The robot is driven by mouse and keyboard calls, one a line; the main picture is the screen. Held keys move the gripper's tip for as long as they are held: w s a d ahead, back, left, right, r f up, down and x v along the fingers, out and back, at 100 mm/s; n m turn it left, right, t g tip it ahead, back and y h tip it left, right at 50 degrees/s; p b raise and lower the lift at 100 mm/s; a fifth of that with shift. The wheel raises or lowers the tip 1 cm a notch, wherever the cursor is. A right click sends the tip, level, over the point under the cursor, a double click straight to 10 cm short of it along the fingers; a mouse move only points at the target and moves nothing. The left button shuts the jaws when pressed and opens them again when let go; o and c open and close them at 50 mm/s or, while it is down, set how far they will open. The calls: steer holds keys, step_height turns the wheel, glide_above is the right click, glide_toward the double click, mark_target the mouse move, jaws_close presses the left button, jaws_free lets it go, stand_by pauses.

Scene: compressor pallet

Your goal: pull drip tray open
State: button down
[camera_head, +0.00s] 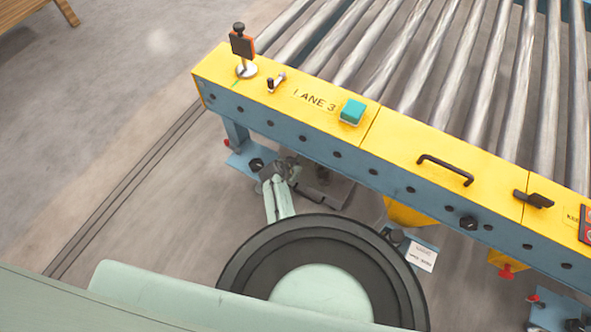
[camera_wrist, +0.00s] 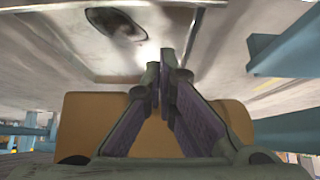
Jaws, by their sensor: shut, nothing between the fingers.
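My gripper (camera_head: 284,167) is low beside the blue leg at the left end of the conveyor, under the yellow top rail. In the wrist view my gripper (camera_wrist: 165,68) has its fingertips together with nothing between them. A dark grey, flat, tray-like piece (camera_head: 325,188) lies under the frame just right of my gripper; it may be the drip tray, mostly hidden by the frame and my arm. In the wrist view a pale metal surface with a dark oval mark (camera_wrist: 116,23) is ahead of the fingertips. I cannot tell whether they touch it.
The yellow rail (camera_head: 410,160) marked LANE 3 carries a teal button (camera_head: 352,111) and a black handle (camera_head: 446,170). The blue leg (camera_head: 236,132) stands close to my gripper. A tan block (camera_wrist: 85,120) shows behind the fingers. Grey floor (camera_head: 120,110) at left is clear.

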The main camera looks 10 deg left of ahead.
steer(key=b+x, duration=0.4)
steer(key=x, duration=0.2)
steer(key=shift+w+f+b, duration=0.1)
steer(key=shift+f+b, duration=0.3)
steer(key=s+p, duration=0.2)
steer(key=s+a+p, duration=0.1)
steer(key=shift+s+a+r, duration=0.15)
steer(key=shift+s+r, duration=0.2)
steer(key=shift+s, duration=0.05)
steer(key=shift+s+f, duration=0.1)
